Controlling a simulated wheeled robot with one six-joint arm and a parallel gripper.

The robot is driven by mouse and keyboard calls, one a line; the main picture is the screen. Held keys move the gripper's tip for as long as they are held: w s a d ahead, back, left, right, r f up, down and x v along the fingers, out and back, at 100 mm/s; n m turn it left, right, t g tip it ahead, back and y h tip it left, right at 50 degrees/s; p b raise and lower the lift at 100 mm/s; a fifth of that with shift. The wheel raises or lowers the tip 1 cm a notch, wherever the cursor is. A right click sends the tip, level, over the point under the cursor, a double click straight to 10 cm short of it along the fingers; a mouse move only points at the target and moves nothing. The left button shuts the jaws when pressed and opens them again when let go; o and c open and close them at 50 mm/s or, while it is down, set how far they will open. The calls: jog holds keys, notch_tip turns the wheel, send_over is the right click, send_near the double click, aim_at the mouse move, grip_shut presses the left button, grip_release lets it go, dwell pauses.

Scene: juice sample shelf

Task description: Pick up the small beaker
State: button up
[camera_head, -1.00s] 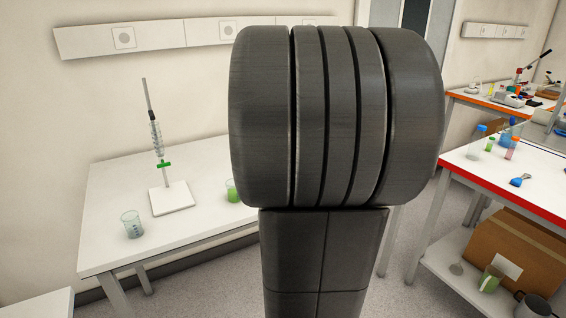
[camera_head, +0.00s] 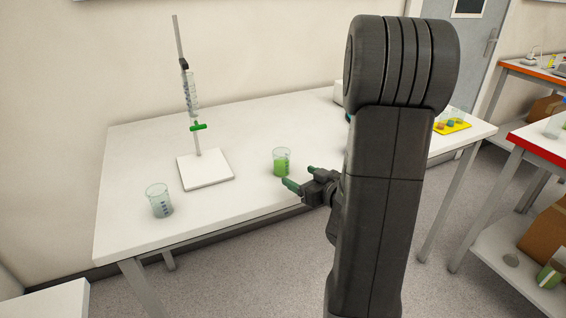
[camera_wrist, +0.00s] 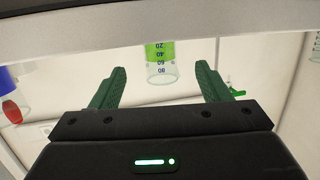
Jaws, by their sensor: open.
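A small glass beaker with green liquid (camera_head: 282,162) stands upright near the front edge of the white table. In the wrist view, which is upside down, it (camera_wrist: 160,52) shows between and beyond my two green fingers. A second, clear beaker (camera_head: 159,200) stands further left on the table; part of it shows at the right edge of the wrist view (camera_wrist: 315,45). My gripper (camera_head: 301,177) is open and empty, just right of the green beaker, at the table's front edge. I cannot tell whether either finger touches the glass.
A burette stand with a white base (camera_head: 205,170) and green clamp (camera_head: 198,127) stands behind and between the beakers. A yellow tray (camera_head: 453,127) lies at the table's right end. My arm hides part of the table (camera_head: 240,208). A red-edged bench (camera_head: 540,150) stands at right.

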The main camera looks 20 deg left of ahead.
aim_at(287, 167)
jog(key=x, duration=0.4)
jog(key=shift+a, duration=0.15)
jog(key=shift+r+p+x, duration=0.15)
jog(key=shift+p+x, duration=0.1)
jog(key=shift+x, duration=1.1)
jog(key=shift+r+p+x, duration=0.15)
jog(key=shift+p+x, duration=0.1)
jog(key=shift+x, duration=1.1)
jog(key=shift+w, duration=0.15)
jog(key=c, duration=1.1)
